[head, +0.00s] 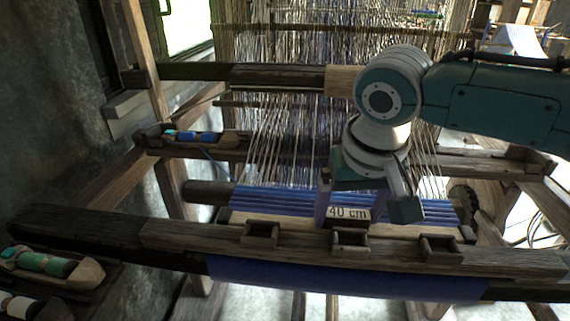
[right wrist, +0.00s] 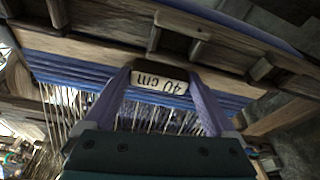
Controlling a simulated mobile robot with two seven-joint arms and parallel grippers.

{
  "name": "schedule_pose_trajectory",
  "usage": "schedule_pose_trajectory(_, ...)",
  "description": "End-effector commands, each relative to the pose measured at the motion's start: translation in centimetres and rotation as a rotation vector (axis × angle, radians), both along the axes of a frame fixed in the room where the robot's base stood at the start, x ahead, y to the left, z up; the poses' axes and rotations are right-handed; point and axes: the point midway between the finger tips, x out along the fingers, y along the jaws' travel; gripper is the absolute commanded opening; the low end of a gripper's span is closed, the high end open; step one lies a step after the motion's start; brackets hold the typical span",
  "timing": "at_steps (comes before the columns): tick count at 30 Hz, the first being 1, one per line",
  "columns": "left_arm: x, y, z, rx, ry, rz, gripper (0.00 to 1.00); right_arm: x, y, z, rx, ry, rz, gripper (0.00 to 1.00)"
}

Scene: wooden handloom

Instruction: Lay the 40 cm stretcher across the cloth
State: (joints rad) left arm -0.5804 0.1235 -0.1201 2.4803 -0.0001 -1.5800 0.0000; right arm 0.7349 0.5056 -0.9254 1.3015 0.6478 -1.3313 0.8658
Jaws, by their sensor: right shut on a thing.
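The "40 cm" label (head: 349,213) is on a small dark block between the fingers of my right gripper (head: 350,207). The label also shows, upside down, in the right wrist view (right wrist: 159,82). My right gripper (right wrist: 165,95) is shut on this labelled piece, the stretcher. The blue cloth (head: 285,202) lies behind and below it, with a fold hanging over the front beam (head: 330,277). A pale wooden strip (head: 280,222) runs across the cloth's near edge; I cannot tell whether it belongs to the stretcher. My left gripper is not in view.
Several small open wooden boxes (head: 261,234) sit along the front beam (head: 180,236). Shuttles lie at the far left, one with green thread (head: 48,264). Another with blue thread (head: 205,137) rests on the crossbar behind. White warp threads (head: 275,150) rise behind the cloth.

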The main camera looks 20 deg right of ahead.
Motion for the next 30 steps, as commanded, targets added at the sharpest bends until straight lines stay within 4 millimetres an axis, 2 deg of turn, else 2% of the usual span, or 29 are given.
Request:
schedule_pose_trajectory(5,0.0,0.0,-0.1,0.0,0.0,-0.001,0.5,0.0,0.0,-0.4,0.0,0.0,-0.001,0.24)
schedule_pose_trajectory(6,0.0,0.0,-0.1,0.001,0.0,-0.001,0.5,0.0,0.0,-0.4,0.001,-0.001,-0.001,0.91)
schedule_pose_trajectory(8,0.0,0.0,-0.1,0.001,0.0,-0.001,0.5,0.0,0.0,-0.4,0.001,-0.001,-0.001,0.98)
schedule_pose_trajectory(15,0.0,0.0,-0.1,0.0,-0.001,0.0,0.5,0.0,0.0,-0.4,0.0,0.0,0.0,1.0)
schedule_pose_trajectory(19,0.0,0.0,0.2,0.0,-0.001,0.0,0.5,-0.2,0.1,0.4,0.001,-0.001,0.001,1.0)
schedule_pose_trajectory(30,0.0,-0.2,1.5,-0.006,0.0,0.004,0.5,-1.9,0.5,7.1,0.001,-0.004,0.001,1.0)
